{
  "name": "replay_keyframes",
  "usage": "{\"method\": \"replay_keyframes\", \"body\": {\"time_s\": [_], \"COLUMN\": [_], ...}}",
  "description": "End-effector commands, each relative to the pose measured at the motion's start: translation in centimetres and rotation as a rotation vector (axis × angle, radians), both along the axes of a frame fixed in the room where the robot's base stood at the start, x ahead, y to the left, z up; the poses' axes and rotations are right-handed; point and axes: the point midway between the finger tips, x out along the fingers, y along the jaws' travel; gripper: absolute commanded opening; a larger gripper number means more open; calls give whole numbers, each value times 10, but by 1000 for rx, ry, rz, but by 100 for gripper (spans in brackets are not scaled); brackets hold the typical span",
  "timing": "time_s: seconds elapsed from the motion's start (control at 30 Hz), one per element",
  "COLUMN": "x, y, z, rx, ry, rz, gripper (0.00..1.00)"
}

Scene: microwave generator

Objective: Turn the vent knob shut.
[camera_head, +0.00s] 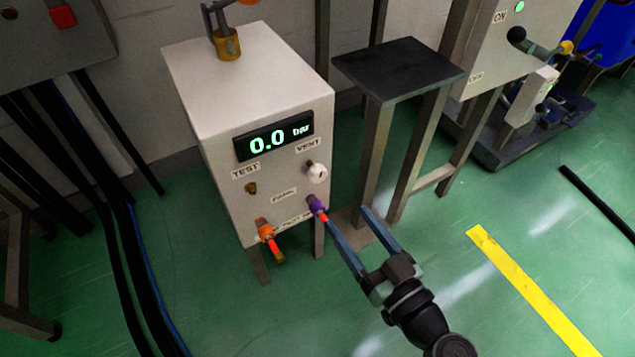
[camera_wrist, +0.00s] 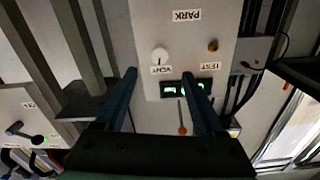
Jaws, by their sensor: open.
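The vent knob (camera_head: 317,172) is a round white knob on the front of a white box, just below the VENT label (camera_head: 308,146). In the wrist view the white knob (camera_wrist: 160,57) shows beyond and between my two fingertips, upside down, with a small dark mark on its face. My gripper (camera_head: 347,213) is open, with two long blue-grey fingers and nothing between them. In the head view its fingertips are below and right of the knob, apart from it. The wrist view shows the gripper (camera_wrist: 159,74) pointing at the panel.
The white box (camera_head: 213,110) has a lit display (camera_head: 273,136) reading 0.0 bar. A brass TEST fitting (camera_head: 251,188), an orange connector (camera_head: 266,231) and a purple connector (camera_head: 317,207) are on its front. A black-topped stand (camera_head: 398,68) is at right.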

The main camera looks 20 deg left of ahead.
Motion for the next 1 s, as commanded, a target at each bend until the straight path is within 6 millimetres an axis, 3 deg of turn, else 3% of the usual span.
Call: {"method": "replay_keyframes", "body": {"time_s": [0.5, 0.7, 1.0], "x": [60, 70, 71], "y": [79, 90, 91], "z": [-2, 0, 1], "rx": [-2, -1, -1], "ry": [-1, 0, 1], "rz": [3, 0, -1], "gripper": [71, 71, 71]}}
